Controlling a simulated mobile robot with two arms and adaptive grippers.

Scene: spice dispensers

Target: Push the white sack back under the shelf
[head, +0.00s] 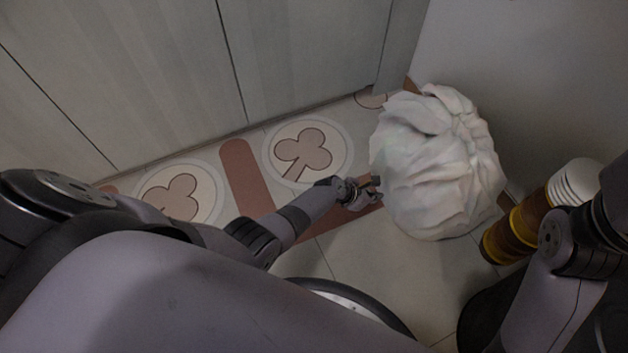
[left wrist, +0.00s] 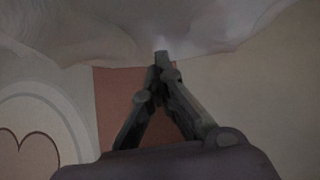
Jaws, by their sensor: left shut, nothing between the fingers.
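The white sack (head: 440,165) is a large, crumpled bundle standing on the tiled floor, right of centre in the head view. My left gripper (head: 373,184) is shut and empty, with its fingertips at the sack's lower left side. In the left wrist view the shut fingers (left wrist: 161,60) point at the sack (left wrist: 150,28), which fills the top of the picture. The tips seem to touch or nearly touch it; I cannot tell which. No shelf can be clearly made out. My right gripper is not in view.
A grey panelled front (head: 130,70) runs along the back left. A pale wall (head: 530,70) is behind the sack.

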